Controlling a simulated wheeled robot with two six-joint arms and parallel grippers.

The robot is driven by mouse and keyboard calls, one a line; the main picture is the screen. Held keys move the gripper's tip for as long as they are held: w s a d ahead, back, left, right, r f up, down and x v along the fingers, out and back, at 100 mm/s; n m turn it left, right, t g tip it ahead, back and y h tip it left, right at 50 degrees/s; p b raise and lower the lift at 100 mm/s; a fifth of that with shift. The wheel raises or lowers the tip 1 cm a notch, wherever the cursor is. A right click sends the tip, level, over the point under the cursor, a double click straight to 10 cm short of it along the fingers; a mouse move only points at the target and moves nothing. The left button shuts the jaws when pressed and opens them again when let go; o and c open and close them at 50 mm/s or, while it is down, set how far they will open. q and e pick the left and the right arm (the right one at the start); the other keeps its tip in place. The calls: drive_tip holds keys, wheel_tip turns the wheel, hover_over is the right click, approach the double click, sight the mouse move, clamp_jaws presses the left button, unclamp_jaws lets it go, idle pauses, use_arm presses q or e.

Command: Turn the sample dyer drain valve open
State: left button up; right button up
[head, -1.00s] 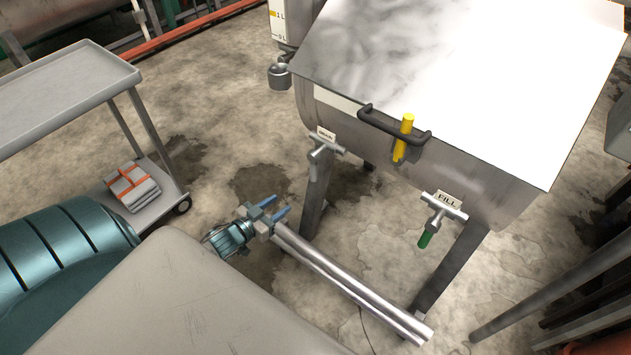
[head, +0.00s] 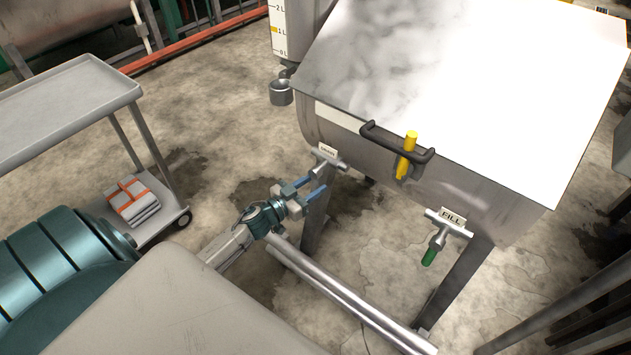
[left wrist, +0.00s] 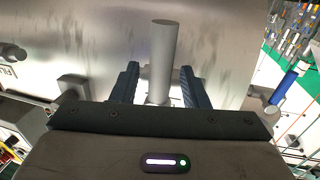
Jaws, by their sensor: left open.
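The sample dyer (head: 450,180) is a steel tub with a large pale lid. Its drain valve (head: 326,157) is a grey fitting under a small white label at the tub's left front corner. My left gripper (head: 314,187) is just below this valve in the head view, with its blue fingers open and pointing toward it. In the left wrist view, a grey cylinder (left wrist: 163,55), apparently the valve's handle, stands between the open fingers (left wrist: 158,85); no grip shows. The valve's lower part is partly hidden by the gripper in the head view. My right gripper is not seen.
The fill valve (head: 441,236) with a green tip is to the right. A black handle (head: 395,140) and yellow lever (head: 406,155) are on the tub's front. A metal cup (head: 281,92) hangs left of the tub. A grey cart (head: 60,115) stands left.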

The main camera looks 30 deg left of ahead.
use_arm(q)
drive_tip(key=shift+w+d, duration=0.2)
drive_tip(key=shift+w, duration=0.5)
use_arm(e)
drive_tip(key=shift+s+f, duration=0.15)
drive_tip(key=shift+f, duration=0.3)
use_arm(q)
clamp_jaws()
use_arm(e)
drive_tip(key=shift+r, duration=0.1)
